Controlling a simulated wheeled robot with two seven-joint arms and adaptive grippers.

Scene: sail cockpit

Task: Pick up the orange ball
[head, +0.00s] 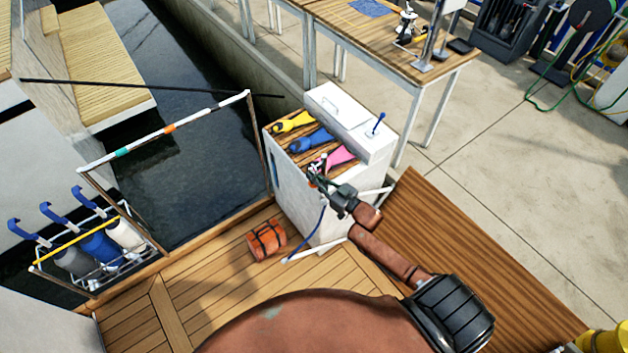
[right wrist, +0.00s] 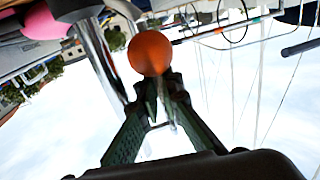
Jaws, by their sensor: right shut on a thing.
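The orange ball (right wrist: 150,53) is at the fingertips of my right gripper (right wrist: 157,84) in the right wrist view. The two fingers come together just below it, and the gripper is shut on it. In the head view my right gripper (head: 317,175) is at the front edge of the white cabinet top, next to the pink glove-like item (head: 340,157). The ball is too small or hidden to make out clearly there. My left gripper is not in view.
The white cabinet (head: 292,190) also bears yellow (head: 293,122) and blue (head: 311,139) items and a raised white box (head: 350,120). A rail (head: 165,130) and water are on the left.

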